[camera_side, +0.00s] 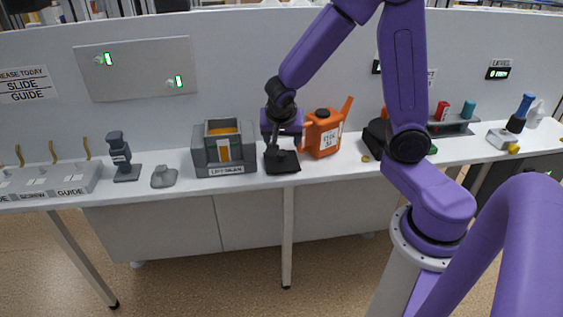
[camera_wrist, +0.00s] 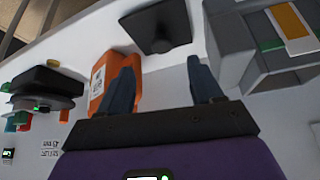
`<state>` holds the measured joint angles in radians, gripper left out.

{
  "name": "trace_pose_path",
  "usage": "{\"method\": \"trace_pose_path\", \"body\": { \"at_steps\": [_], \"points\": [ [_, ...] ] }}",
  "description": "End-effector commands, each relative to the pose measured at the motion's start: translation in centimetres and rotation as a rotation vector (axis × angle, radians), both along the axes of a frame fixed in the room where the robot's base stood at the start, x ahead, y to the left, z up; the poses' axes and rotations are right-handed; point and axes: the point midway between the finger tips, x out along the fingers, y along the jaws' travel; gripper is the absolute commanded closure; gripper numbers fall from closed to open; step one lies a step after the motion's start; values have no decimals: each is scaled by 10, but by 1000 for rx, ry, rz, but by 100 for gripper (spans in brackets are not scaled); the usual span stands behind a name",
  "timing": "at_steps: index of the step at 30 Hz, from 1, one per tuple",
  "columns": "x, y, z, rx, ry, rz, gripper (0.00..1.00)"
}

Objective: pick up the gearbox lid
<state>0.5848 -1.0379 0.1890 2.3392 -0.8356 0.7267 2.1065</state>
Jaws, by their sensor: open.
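A dark, flat, square piece with a small raised part, which looks like the gearbox lid (camera_side: 283,166), lies on the white bench near its front edge. It also shows in the wrist view (camera_wrist: 160,30), at the top middle, beyond my fingertips. My gripper (camera_wrist: 162,64) is open, with its two dark fingers apart and nothing between them. In the side view my gripper (camera_side: 282,143) hangs just above and behind the dark piece. Whether they touch cannot be told there; in the wrist view they look apart.
A grey box with an orange inside (camera_side: 224,150) stands close on the left, and an orange can (camera_side: 323,136) close on the right. A grey stand (camera_side: 121,158) and a small grey piece (camera_side: 164,177) are farther left. A panel wall rises behind the bench (camera_side: 330,172).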

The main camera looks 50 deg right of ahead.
Motion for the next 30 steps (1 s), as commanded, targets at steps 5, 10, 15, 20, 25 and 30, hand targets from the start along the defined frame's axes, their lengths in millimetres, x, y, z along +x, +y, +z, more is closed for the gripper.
{"method": "trace_pose_path", "body": {
  "at_steps": [5, 10, 15, 20, 25, 30],
  "points": [
    [5, -7, -15, 0, 0, 1, 35],
    [7, -9, -20, 0, -1, 0, 35],
    [11, -15, -34, -1, 3, -1, 35],
    [17, -22, -51, -2, 2, 1, 35],
    [21, -27, -62, 0, 1, 0, 35],
    [22, -28, -64, 0, -1, 0, 35]
  ]
}}
